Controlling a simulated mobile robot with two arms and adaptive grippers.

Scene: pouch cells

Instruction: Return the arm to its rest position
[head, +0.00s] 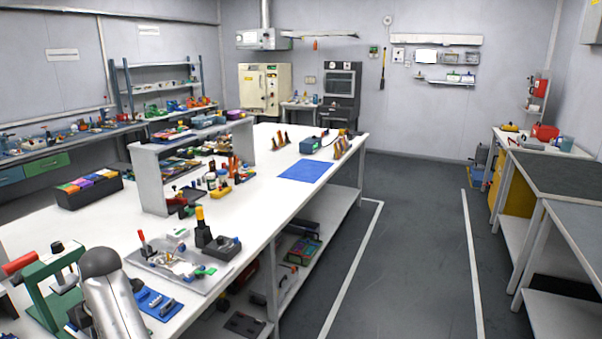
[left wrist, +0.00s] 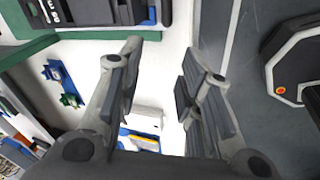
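My left arm (head: 105,290) shows in the head view at the lower left, a silver link over the near end of the white bench (head: 265,220). Its gripper cannot be made out in the head view. In the left wrist view my left gripper (left wrist: 162,72) is open, its two fingers well apart with nothing between them. Below the fingers are the white bench surface (left wrist: 178,50) and the grey floor beyond its edge. My right arm and right gripper are in neither view.
A green-framed press (head: 40,290) stands close by the left arm. A metal tray of parts (head: 205,283) and a small blue mat (head: 150,297) lie to its right. A larger blue mat (head: 306,170) lies farther back. The floor aisle (head: 410,240) is clear.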

